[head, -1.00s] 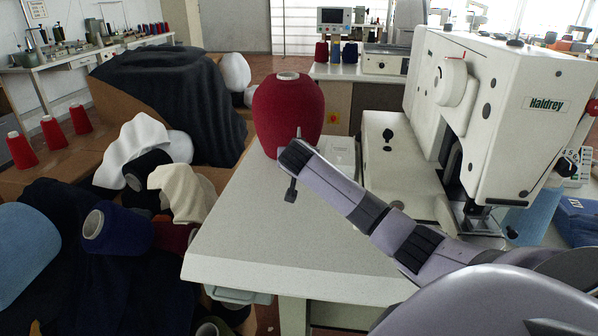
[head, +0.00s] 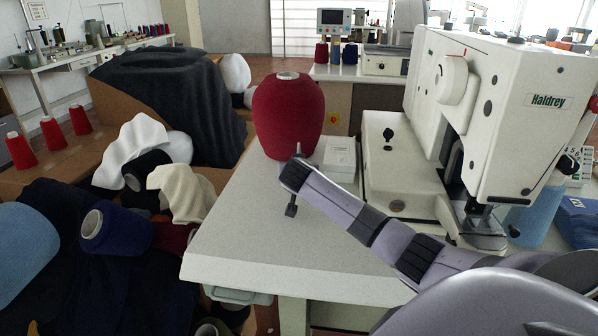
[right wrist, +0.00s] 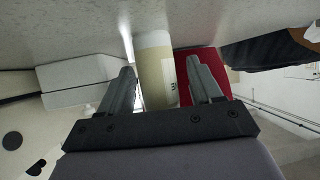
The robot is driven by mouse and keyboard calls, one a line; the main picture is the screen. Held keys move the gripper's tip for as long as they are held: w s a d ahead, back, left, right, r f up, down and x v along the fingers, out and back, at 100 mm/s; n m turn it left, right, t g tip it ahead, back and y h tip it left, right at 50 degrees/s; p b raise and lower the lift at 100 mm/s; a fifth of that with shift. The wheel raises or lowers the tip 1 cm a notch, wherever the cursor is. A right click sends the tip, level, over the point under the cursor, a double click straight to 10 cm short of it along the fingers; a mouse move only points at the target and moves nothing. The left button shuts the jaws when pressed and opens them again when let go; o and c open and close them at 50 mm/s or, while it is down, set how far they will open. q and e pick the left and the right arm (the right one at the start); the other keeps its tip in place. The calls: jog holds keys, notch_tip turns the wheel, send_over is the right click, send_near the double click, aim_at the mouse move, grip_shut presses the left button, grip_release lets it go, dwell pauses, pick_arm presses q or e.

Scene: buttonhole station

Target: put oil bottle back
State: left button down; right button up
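In the right wrist view, which shows the scene upside down, a cream cylinder with a small dark mark, apparently the oil bottle (right wrist: 156,72), shows between the spread fingers of my right gripper (right wrist: 160,72). A gap shows between the cylinder and the right-hand finger; I cannot tell whether the other finger touches it. The cylinder looks upright at the tabletop. In the head view my right gripper (head: 291,190) is low over the table, in front of the red cone, and hides most or all of the bottle. My left gripper is out of view.
A large red thread cone (head: 288,115) and a small white box (head: 339,158) stand just beyond the gripper on the table (head: 240,235). The white buttonhole machine (head: 520,115) fills the right side. The table's front left is clear. Fabric and cones lie left of it.

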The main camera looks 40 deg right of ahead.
jog(key=shift+r, duration=0.25)
jog(key=p+v, duration=0.1)
jog(key=v, duration=0.9)
jog(key=shift+s+a+r+p, duration=0.1)
jog(key=shift+s+a+p, duration=0.15)
jog(key=shift+p, duration=0.1)
jog(key=shift+s+a+r, duration=0.35)
jog(key=shift+s+a, duration=0.05)
jog(key=shift+s, duration=0.05)
